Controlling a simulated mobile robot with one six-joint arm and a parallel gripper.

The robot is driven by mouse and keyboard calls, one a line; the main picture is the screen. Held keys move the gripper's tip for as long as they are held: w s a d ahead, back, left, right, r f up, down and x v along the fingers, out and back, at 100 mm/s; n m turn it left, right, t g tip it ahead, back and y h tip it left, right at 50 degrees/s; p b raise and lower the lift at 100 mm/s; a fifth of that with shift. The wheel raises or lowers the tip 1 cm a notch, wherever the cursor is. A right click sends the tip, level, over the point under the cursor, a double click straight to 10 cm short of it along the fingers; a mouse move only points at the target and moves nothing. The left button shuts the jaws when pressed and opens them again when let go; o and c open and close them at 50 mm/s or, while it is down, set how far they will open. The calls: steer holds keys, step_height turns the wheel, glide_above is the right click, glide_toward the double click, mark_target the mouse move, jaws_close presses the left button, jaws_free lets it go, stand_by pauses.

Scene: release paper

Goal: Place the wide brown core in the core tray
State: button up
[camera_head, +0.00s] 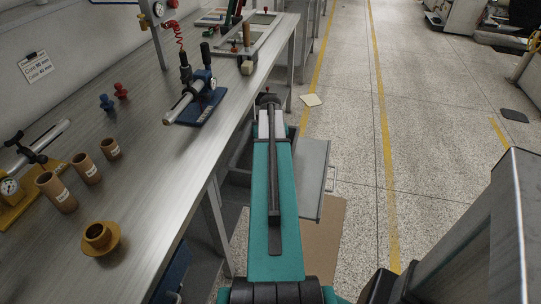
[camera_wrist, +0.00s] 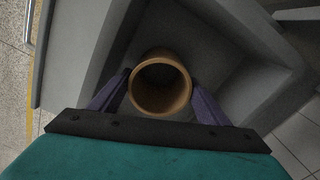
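In the wrist view a wide brown core (camera_wrist: 160,107), an open tube seen end-on, sits between the two fingers of my gripper (camera_wrist: 160,85). A fingertip meets its wall on each side, so my gripper appears shut on it. Below it is a grey walled bin with a sloped inner divider (camera_wrist: 245,85), which may be the core tray. Whether the core touches the bin floor I cannot tell. In the head view my arm reaches away past the workbench edge, and its end hides the core.
On the steel workbench (camera_head: 140,190) at left stand several brown labelled cores (camera_head: 87,168) and an ochre flanged piece (camera_head: 99,238). A blue-based gauge tool (camera_head: 200,100) stands farther back. A grey open drawer or panel (camera_head: 312,180) lies beside my arm. The floor at right is mostly clear.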

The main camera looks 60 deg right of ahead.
steer(key=shift+o, duration=1.4)
step_height(320, 180, up, 12)
steer(key=shift+r, duration=0.15)
stand_by(0.5)
